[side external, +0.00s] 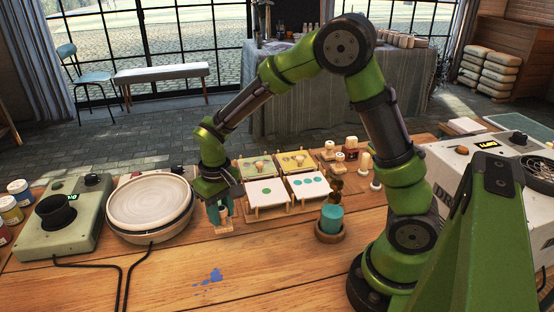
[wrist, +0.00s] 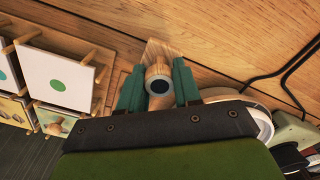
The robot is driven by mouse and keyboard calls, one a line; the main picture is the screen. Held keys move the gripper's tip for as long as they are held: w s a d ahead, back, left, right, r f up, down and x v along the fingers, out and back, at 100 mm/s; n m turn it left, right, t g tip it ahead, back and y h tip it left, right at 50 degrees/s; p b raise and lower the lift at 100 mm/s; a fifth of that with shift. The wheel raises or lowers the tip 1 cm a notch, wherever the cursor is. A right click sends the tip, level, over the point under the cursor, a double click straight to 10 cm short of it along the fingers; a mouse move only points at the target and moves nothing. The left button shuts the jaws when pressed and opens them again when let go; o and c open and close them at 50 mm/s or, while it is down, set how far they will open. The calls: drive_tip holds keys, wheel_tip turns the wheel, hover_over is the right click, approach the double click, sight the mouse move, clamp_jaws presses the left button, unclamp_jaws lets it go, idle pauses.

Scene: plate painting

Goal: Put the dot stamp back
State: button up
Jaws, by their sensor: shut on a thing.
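My gripper (wrist: 158,88) has its teal fingers closed on the sides of a round wooden handle with a dark end, which looks like the dot stamp (wrist: 158,72). A pale wooden block shape (wrist: 157,50) shows just beyond the handle; I cannot tell whether it is part of the stamp. In the side external view my gripper (side external: 222,222) is low over the table, between the round plate (side external: 150,204) and the tile racks. The wooden piece under its fingers is close to the tabletop; I cannot tell whether it touches.
White tiles with a green dot (side external: 264,191) and teal dots (side external: 309,185) lie on racks to the right. Wooden stamps (side external: 341,157) stand behind. A teal cup in a round holder (side external: 330,224) is farther right.

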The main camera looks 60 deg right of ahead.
sight(224, 222)
drive_tip(key=shift+s+f, duration=0.15)
drive_tip(key=shift+f, duration=1.55)
drive_tip(key=shift+f, duration=0.1)
drive_tip(key=o, duration=0.9)
drive_tip(key=shift+c, duration=0.2)
